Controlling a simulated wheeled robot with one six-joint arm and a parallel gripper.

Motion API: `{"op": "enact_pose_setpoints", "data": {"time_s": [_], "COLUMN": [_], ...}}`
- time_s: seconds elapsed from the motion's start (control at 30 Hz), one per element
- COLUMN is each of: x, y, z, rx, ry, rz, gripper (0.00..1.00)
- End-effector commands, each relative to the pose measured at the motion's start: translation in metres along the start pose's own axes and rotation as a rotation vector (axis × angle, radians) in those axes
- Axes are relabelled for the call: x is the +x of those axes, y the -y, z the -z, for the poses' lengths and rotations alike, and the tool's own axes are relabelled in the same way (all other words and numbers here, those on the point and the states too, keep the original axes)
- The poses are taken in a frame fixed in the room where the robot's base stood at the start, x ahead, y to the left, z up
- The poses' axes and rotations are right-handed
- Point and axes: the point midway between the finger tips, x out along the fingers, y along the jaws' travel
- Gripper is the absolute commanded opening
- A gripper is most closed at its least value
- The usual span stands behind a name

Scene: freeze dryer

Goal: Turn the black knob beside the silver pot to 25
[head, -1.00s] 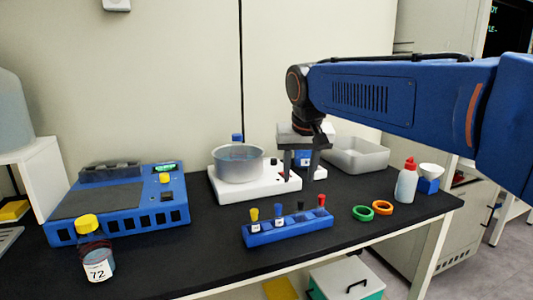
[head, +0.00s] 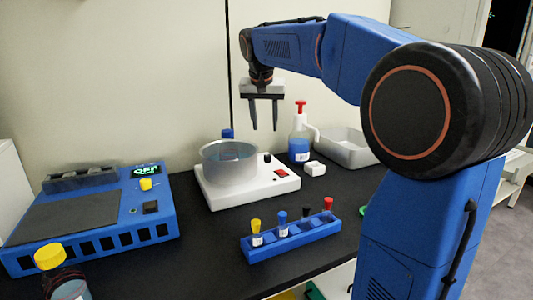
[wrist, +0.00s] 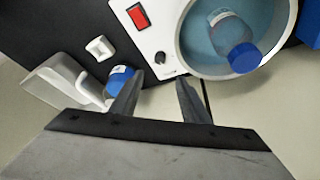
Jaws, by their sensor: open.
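The silver pot (head: 230,165) sits on a white heating base (head: 222,195) on the black bench. A blue-capped bottle stands in the pot; its cap (head: 228,134) shows above the rim. The small black knob (head: 267,157) is on the base right of the pot, and also shows in the wrist view (wrist: 160,57), beyond and between my fingers. A red switch (head: 282,173) is beside it. My gripper (head: 264,128) is open and empty, pointing down above the knob and apart from it. I cannot read the knob's scale.
A spray bottle (head: 300,146) and a small white block (head: 315,168) stand close right of the base. A blue rack (head: 291,240) with several capped vials is in front. A grey tray (head: 345,147) is at the back right, a blue device (head: 95,220) at the left.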

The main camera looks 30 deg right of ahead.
Motion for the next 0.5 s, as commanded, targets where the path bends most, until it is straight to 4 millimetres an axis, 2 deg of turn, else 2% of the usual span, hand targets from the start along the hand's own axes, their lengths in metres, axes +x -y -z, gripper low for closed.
{"op": "enact_pose_setpoints", "data": {"time_s": [0.5], "x": [0.093], "y": [0.0], "z": [-0.001], "rx": [-0.001], "ry": [0.002], "rz": [-0.001], "gripper": [0.42]}}
